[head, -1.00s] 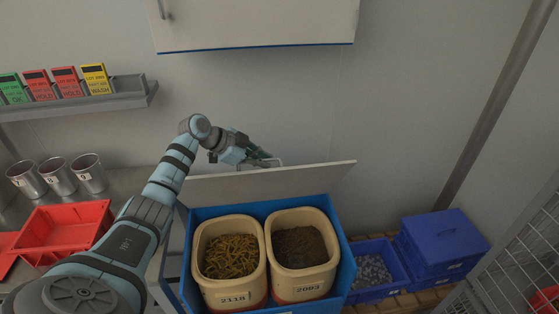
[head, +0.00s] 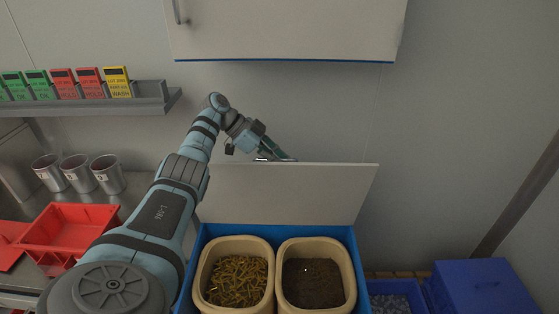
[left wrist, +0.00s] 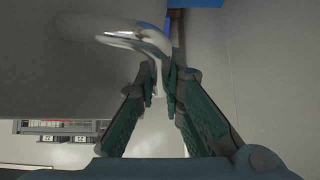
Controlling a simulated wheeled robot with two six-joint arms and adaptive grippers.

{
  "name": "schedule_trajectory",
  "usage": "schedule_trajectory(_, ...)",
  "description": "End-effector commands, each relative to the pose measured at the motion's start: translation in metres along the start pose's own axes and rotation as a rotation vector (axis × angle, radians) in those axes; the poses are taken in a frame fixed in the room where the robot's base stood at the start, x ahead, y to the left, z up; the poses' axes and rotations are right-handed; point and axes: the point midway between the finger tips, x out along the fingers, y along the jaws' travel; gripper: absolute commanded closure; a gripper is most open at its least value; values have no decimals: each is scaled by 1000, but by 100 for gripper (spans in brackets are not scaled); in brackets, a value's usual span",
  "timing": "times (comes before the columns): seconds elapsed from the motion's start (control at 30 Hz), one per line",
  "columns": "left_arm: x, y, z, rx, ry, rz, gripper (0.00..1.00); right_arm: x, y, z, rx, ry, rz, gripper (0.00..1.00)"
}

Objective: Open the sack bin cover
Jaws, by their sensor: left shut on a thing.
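The sack bin (head: 361,262) is a blue box at the lower middle of the head view. Its pale grey cover (head: 290,198) stands raised at the back, its broad face toward me. Two beige tubs show inside the bin, uncovered. My left gripper (head: 284,157) is at the cover's top edge, behind it, with the fingertips partly hidden. In the left wrist view, my left gripper (left wrist: 160,88) is shut on a shiny metal handle (left wrist: 140,42) beside the cover's grey face (left wrist: 60,65). My right gripper is not in view.
One tub (head: 205,294) holds yellowish pieces, the other (head: 337,292) dark brown matter. A red crate (head: 68,237) and several metal cups stand on the left counter. A wall cabinet (head: 290,30) hangs above the cover. A blue lidded box (head: 480,288) is at the lower right.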

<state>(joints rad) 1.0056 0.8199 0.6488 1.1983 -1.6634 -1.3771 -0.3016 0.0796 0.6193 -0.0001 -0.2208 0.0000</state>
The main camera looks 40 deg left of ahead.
Motion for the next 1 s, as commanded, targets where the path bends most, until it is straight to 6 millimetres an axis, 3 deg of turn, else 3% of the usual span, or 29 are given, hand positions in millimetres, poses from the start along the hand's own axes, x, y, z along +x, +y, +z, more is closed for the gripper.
schedule_trajectory(0.03,1,0,0,2,1,2,100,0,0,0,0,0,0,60)
schedule_trajectory(0.07,1,0,0,2,1,2,86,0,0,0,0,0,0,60)
schedule_trajectory(0.17,0,0,0,2,1,1,70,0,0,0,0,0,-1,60)
schedule_trajectory(0.5,-5,0,0,0,1,-3,70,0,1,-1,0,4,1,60)
schedule_trajectory(0.8,-62,-2,-2,1,2,-3,70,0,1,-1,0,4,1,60)
schedule_trajectory(1.0,-74,-2,-1,1,0,1,70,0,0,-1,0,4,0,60)
